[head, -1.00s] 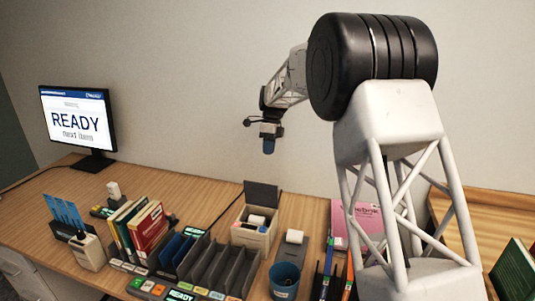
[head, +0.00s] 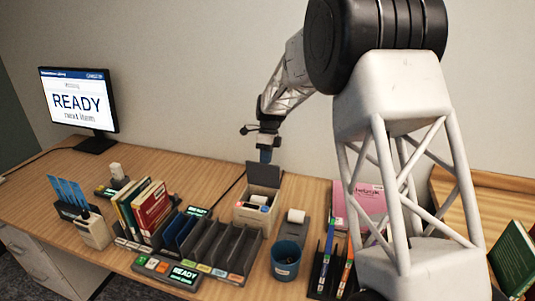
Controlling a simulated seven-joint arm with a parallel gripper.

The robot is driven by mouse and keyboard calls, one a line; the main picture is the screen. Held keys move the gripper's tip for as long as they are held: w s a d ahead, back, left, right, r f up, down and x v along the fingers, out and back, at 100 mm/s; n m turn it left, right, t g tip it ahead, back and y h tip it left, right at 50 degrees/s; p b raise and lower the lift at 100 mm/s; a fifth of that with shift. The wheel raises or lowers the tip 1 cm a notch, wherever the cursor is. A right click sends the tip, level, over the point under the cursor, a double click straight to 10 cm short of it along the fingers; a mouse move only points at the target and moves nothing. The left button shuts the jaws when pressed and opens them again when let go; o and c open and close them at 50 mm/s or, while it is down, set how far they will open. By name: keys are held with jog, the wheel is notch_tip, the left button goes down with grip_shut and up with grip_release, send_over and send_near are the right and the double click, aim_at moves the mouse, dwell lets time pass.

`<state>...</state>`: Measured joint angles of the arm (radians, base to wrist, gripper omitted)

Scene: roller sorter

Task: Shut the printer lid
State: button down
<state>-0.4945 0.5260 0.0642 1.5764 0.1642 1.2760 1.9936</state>
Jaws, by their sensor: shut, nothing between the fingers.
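The printer (head: 252,216) is a small beige box on the desk, right of the grey slotted sorter. Its dark lid (head: 264,175) stands raised at the back, and a white paper roll shows inside the open top. My gripper (head: 265,156) is shut and empty, pointing down at the lid's upper edge. Its blue fingertips overlap or sit just behind that edge in the picture; I cannot tell whether they touch it.
A blue cup (head: 286,262) and a grey device with a white roll (head: 296,216) stand right of the printer. The slotted sorter (head: 215,250) and upright books (head: 140,205) are left. A monitor (head: 78,102) stands at the back left. Pink books (head: 362,205) lie right.

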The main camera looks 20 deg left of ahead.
aim_at(262, 164)
jog(key=shift+s, duration=0.25)
jog(key=shift+s+t, duration=0.5)
dwell(0.6)
jog(key=shift+s+t, duration=1.3)
jog(key=shift+s, duration=0.05)
jog(key=shift+s+f+t, duration=0.25)
jog(key=shift+s+t, duration=0.4)
jog(key=shift+s+f+t, duration=0.2)
jog(key=shift+s+t, duration=0.4)
jog(key=shift+t, duration=0.05)
jog(key=s+f, duration=0.6)
jog(key=shift+f, duration=0.2)
